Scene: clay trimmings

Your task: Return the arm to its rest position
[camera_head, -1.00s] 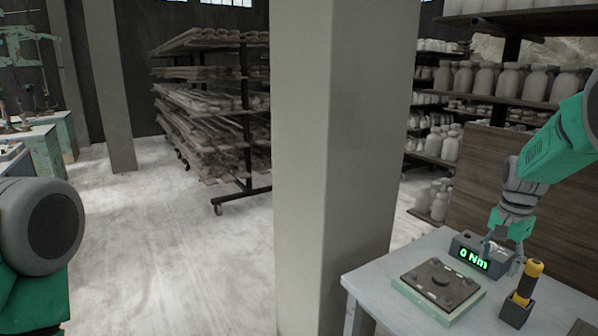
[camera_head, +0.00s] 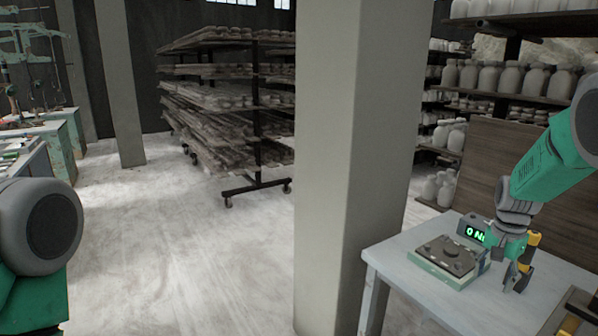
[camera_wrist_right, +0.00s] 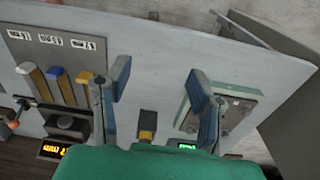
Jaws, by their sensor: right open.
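My right arm comes in from the right in the head view. In the right wrist view the two fingers (camera_wrist_right: 158,80) stand apart, with the yellow tool end (camera_wrist_right: 147,123) below the gap. I cannot tell whether a finger touches the tool. On the left only a grey joint and green link of my left arm show; its gripper is out of view.
A green-based block with a dark plate (camera_head: 450,258) and a green-lit display box (camera_head: 474,232) stand left of the gripper. A column (camera_head: 360,150) rises beside the table. The wrist view shows a rack of coloured-handled tools (camera_wrist_right: 60,85).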

